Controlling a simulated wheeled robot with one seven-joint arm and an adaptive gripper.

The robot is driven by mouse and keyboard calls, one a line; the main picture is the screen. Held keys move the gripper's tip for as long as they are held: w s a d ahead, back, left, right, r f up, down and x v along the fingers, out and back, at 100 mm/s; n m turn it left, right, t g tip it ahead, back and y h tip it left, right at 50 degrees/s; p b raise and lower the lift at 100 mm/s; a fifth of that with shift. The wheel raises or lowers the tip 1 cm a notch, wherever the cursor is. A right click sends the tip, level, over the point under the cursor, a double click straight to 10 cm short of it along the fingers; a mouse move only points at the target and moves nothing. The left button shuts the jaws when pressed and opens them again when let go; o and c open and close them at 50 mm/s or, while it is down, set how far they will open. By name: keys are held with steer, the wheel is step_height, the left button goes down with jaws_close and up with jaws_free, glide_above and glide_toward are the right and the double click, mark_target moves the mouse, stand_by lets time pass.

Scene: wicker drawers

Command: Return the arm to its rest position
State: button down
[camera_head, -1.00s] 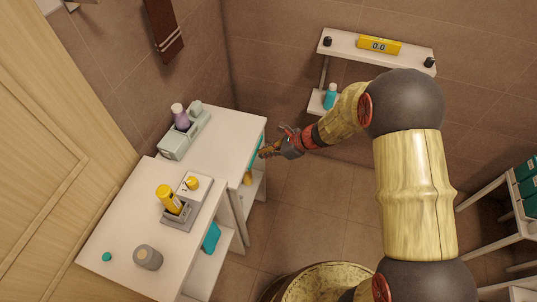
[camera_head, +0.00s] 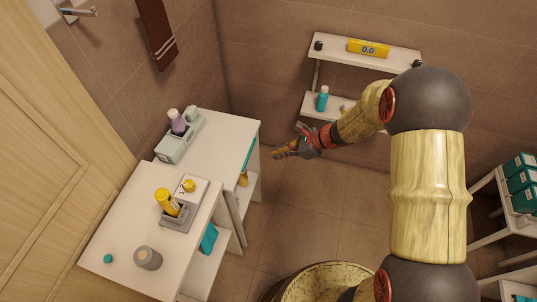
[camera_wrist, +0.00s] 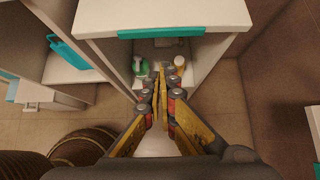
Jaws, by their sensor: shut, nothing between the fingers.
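My gripper (camera_head: 277,153) is at the end of my raised arm, right of the white cabinet (camera_head: 222,132) and apart from it in the head view. In the wrist view the yellow fingers of my gripper (camera_wrist: 160,75) come together at their tips, with nothing between them. The fingers point toward the cabinet front with its teal drawer handle (camera_wrist: 160,32). The drawer looks shut in the wrist view. Below it is an open shelf with a green-and-white bottle (camera_wrist: 141,67) and a small yellow-and-white container (camera_wrist: 180,62).
A wall shelf (camera_head: 340,46) is behind my arm. A rack with teal boxes (camera_head: 521,180) stands right. Floor between is clear.

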steer(key=v, duration=0.4)
steer(key=shift+p, duration=0.4)
steer(key=s+d+r+n+g+h, duration=0.2)
steer(key=s+r+n+g, duration=0.1)
steer(key=s+n, duration=0.8)
steer(key=s+d+r+n+t+h, duration=0.2)
steer(key=s+r+n, duration=0.3)
steer(key=r, duration=0.7)
steer(key=s+d+r+n+t+h, duration=0.3)
steer(key=s+r+n, duration=0.3)
steer(key=s+r, duration=0.3)
step_height(320, 180, up, 4)
steer(key=shift+s+d+f+t+h, duration=0.15)
steer(key=shift+s+d+t+h, duration=0.15)
steer(key=shift+d+h, duration=0.45)
